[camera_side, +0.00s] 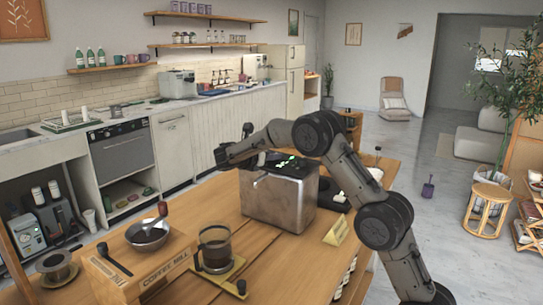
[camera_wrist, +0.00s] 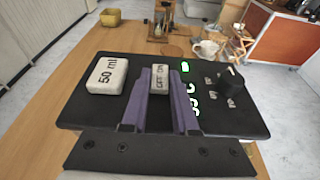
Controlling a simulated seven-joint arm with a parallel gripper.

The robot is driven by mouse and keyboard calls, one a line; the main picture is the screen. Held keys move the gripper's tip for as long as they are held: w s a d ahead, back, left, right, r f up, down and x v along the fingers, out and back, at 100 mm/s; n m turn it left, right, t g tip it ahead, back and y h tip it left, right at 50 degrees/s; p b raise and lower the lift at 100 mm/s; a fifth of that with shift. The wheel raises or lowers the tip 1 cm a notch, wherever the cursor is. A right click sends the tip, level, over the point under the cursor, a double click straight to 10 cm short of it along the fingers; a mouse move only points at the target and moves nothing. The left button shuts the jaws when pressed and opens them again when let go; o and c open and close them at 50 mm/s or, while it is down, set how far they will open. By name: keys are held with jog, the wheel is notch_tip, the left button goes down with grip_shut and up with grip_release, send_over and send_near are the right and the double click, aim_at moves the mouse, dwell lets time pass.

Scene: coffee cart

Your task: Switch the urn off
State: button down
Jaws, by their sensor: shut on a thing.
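The urn (camera_side: 278,203) is a steel box with a black top standing on the wooden counter. Its black top panel (camera_wrist: 235,118) fills the middle of the wrist view. A small grey rocker switch (camera_wrist: 158,75) marked OFF and ON stands on the panel, between the purple fingers of my gripper (camera_wrist: 160,88). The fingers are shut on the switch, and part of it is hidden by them. A green light (camera_wrist: 185,66) glows right of the switch, with green digits (camera_wrist: 191,97) below it. In the side view my gripper is over the urn's top, its fingertips hard to make out.
A white block marked 50 ml (camera_wrist: 107,75) is left of the fingers and a black knob (camera_wrist: 231,78) is to the right. In the side view, a glass coffee pot (camera_side: 215,250), a coffee mill (camera_side: 140,270) and a yellow sign (camera_side: 337,232) stand near the urn.

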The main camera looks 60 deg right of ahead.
jog(key=shift+a+f+h, duration=0.1)
jog(key=shift+f+h, duration=0.05)
jog(key=shift+h, duration=0.45)
jog(key=c, duration=0.7)
grip_release()
jog(key=shift+a, duration=0.1)
jog(key=a, duration=0.4)
jog(key=a+r, duration=0.1)
jog(key=a, duration=0.4)
jog(key=a+r, duration=0.1)
jog(key=a, duration=0.3)
jog(key=shift+a+r, duration=0.2)
jog(key=shift+r, duration=0.1)
